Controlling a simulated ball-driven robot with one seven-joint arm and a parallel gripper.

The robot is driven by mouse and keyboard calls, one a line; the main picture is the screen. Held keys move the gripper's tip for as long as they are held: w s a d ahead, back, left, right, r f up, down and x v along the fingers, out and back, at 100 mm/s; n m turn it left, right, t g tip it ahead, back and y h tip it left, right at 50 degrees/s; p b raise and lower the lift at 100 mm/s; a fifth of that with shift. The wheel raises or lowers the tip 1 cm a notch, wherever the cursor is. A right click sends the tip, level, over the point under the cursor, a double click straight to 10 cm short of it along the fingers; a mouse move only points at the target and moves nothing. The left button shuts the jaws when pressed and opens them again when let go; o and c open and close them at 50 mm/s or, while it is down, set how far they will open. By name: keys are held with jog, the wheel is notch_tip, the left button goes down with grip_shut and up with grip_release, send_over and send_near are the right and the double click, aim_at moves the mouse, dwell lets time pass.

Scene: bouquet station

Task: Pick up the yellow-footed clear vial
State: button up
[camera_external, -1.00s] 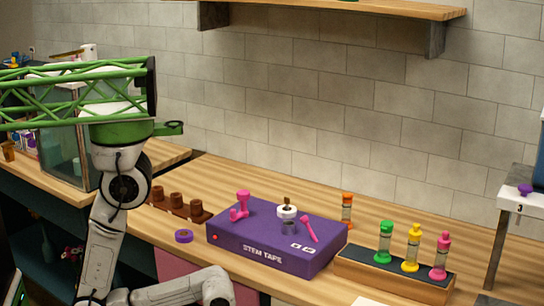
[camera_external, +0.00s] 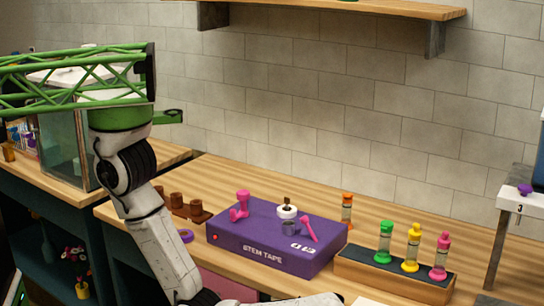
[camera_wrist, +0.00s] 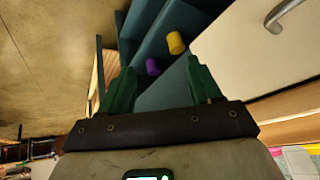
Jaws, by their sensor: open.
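The yellow-footed clear vial (camera_external: 412,249) stands upright in a wood-edged rack with a dark top (camera_external: 395,282) at the right of the bench. It has a yellow cap and a yellow foot. A green-footed vial (camera_external: 384,243) stands to its left and a pink-footed vial (camera_external: 440,256) to its right. My gripper (camera_wrist: 158,85) shows in the wrist view with its two dark green fingers apart and nothing between them. It is out of sight in the external view. The yellow-footed vial cannot be made out in the wrist view.
A purple stem tape box (camera_external: 262,252) with small parts on top sits left of the rack. An orange-capped vial (camera_external: 347,210) stands behind it. A brown holder (camera_external: 183,206) is further left. The wrist view shows a yellow cylinder (camera_wrist: 175,43) and a purple one (camera_wrist: 152,66) by teal shelving.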

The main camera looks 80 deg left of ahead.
jog(key=w+r+n+p, duration=0.2)
jog(key=w+r, duration=0.3)
jog(key=r, duration=0.3)
jog(key=n+g+y+p, duration=0.3)
jog(key=n+p, duration=0.4)
jog(key=n, duration=0.1)
send_near(415, 240)
jog(key=a+f, duration=0.1)
jog(key=a, duration=0.1)
jog(key=x, duration=0.5)
jog(key=shift+w, duration=0.3)
jog(key=shift+p+x, duration=0.8)
jog(key=shift+x, duration=2)
jog(key=shift+w+d, duration=0.15)
jog(key=shift+c, duration=0.4)
grip_shut()
jog(key=shift+r, duration=0.1)
